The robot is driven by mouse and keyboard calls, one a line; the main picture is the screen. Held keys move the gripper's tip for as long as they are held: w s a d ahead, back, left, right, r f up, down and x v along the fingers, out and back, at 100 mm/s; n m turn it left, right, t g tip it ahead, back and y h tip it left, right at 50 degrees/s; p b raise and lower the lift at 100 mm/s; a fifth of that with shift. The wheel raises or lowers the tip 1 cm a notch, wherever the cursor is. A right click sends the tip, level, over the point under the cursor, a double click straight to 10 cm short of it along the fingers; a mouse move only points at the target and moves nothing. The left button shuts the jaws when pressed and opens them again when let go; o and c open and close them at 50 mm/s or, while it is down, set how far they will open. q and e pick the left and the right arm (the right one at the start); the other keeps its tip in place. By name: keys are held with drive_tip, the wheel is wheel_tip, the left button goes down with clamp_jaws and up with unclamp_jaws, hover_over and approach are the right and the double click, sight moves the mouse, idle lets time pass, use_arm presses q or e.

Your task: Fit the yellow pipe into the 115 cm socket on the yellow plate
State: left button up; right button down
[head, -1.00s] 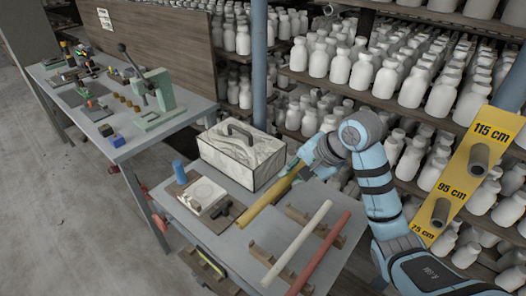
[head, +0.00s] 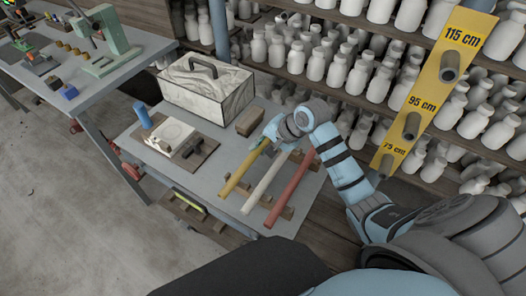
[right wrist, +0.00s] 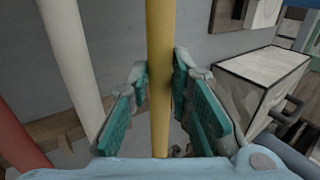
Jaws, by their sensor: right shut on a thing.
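The yellow pipe (head: 240,175) slants over the small table, left of and nearly parallel to the white pipe. My right gripper (head: 268,140) is at its far end. In the right wrist view the yellow pipe (right wrist: 159,50) runs between the green finger pads (right wrist: 160,105), and the gripper is shut on it. I cannot tell whether the pipe still touches its rest. The yellow plate (head: 428,95) stands at the upper right, in front of the shelves. Its 115 cm socket (head: 450,66) is the top one and looks empty. My left gripper is not in view.
A white pipe (head: 264,184) and a red pipe (head: 290,190) lie beside the yellow one on wooden rests. Shelves of white bottles (head: 310,62) line the back.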

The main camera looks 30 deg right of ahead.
drive_tip(key=shift+f, duration=0.7)
drive_tip(key=shift+f, duration=0.1)
drive_tip(key=c, duration=1.5)
unclamp_jaws()
drive_tip(key=shift+o, duration=0.2)
drive_tip(key=shift+f, duration=0.1)
